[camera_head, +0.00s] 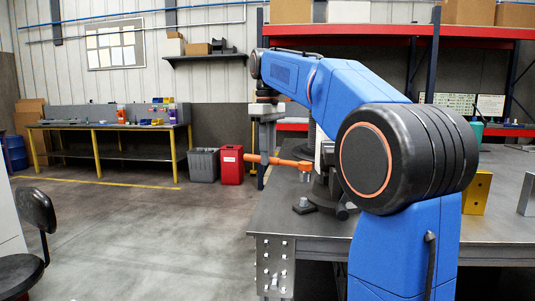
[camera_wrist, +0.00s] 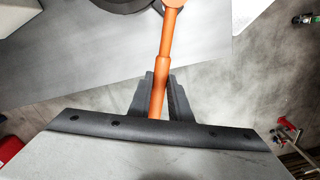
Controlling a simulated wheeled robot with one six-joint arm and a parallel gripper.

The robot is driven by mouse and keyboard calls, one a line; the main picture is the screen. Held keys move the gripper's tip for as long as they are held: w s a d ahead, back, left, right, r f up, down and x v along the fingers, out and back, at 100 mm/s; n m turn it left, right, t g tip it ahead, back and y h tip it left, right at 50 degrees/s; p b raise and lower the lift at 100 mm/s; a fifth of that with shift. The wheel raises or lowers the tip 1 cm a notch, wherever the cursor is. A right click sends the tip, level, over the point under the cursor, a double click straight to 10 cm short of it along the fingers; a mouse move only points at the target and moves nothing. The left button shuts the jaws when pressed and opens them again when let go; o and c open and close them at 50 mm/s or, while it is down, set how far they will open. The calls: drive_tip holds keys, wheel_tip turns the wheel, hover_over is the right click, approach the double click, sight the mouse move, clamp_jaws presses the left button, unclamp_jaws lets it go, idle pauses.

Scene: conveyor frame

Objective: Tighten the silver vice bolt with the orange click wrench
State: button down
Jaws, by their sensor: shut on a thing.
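My gripper (camera_head: 264,156) hangs over the left edge of the workbench, shut on the handle of the orange click wrench (camera_head: 285,162). The wrench lies nearly level and its head end points right, towards the dark vice (camera_head: 325,190) on the bench corner. A small silver piece, seemingly the vice bolt (camera_head: 304,176), shows just under the wrench head. I cannot tell whether the head is seated on it. In the wrist view the wrench (camera_wrist: 166,45) runs up from between the gripper's fingers (camera_wrist: 160,98), its head cut off by the top edge. My arm hides part of the vice.
The grey workbench (camera_head: 285,222) carries a yellow bracket (camera_head: 477,192) and a grey plate (camera_head: 527,195) at the right. A red bin (camera_head: 231,165) and a grey bin (camera_head: 203,165) stand on the floor behind. A black chair (camera_head: 38,215) is at left. The floor between is clear.

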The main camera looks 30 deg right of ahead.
drive_tip(key=shift+f, duration=3.5)
